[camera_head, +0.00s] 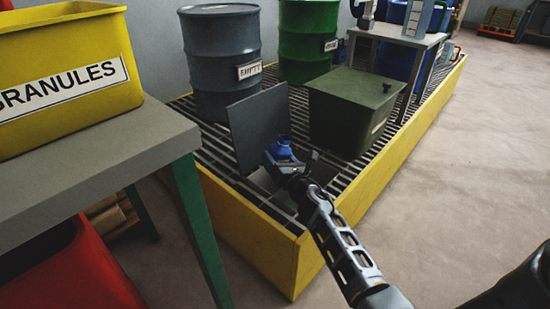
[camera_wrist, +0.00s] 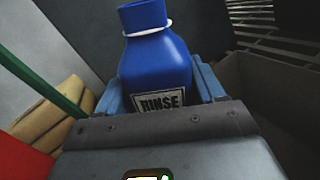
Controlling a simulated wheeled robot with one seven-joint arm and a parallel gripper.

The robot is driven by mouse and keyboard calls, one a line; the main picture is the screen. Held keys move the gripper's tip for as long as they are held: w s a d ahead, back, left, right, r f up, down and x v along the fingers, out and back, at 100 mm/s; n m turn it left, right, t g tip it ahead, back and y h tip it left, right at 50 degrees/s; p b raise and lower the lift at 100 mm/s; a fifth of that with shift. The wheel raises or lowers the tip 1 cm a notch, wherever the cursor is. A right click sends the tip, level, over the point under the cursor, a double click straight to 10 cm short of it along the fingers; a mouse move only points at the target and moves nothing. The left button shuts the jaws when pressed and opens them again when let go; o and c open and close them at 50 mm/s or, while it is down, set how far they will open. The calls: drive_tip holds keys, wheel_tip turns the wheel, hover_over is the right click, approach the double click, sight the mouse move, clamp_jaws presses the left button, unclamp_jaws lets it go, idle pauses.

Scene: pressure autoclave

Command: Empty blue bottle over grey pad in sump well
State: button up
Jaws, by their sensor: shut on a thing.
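My gripper (camera_head: 282,158) is shut on a blue bottle (camera_head: 280,147) above the front part of the yellow-edged sump grating. In the wrist view the blue bottle (camera_wrist: 155,65) is labelled RINSE, with a blue cap and a white ring at its neck. The bottle looks close to upright or only slightly tilted between the blue fingers (camera_wrist: 160,85). A dark opening, seemingly the sump well (camera_head: 262,181), lies under the gripper beside a raised grey panel (camera_head: 259,132). The grey pad is not clearly visible.
A grey drum (camera_head: 221,65) labelled EMPTY, a green drum (camera_head: 307,40) and a dark green box (camera_head: 350,112) stand on the grating (camera_head: 215,150). A table (camera_head: 90,165) with a yellow GRANULES bin (camera_head: 65,75) is at left. A red container (camera_head: 70,270) sits below.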

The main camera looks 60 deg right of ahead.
drive_tip(key=shift+s+d+r+m+p, duration=0.25)
drive_tip(key=shift+d+m+p, duration=0.25)
drive_tip(key=shift+m, duration=0.4)
drive_tip(key=m, duration=0.1)
drive_tip(key=a+m, duration=0.1)
drive_tip(key=m, duration=0.1)
drive_tip(key=shift+w+a+f, duration=0.2)
drive_tip(key=shift+w, duration=0.2)
drive_tip(key=m, duration=0.3)
drive_tip(key=shift+w+a+f+m+b, duration=0.25)
drive_tip(key=shift+a+f+m+b, duration=0.05)
drive_tip(key=shift+a+m+b, duration=0.1)
drive_tip(key=m, duration=0.2)
drive_tip(key=f+m, duration=0.1)
drive_tip(key=m, duration=0.1)
drive_tip(key=shift+f, duration=0.1)
drive_tip(key=shift+m, duration=0.6)
drive_tip(key=shift+d+p, duration=0.1)
drive_tip(key=shift+p, duration=0.25)
drive_tip(key=shift+m, duration=0.3)
drive_tip(key=shift+f, duration=0.15)
drive_tip(key=shift+s+d+r+m+p, duration=0.15)
drive_tip(key=shift+r+m+p, duration=0.3)
drive_tip(key=shift+m+p, duration=0.35)
drive_tip(key=shift+s+d+r+m+p, duration=0.15)
drive_tip(key=shift+r+m+p, duration=0.35)
drive_tip(key=shift+p, duration=0.5)
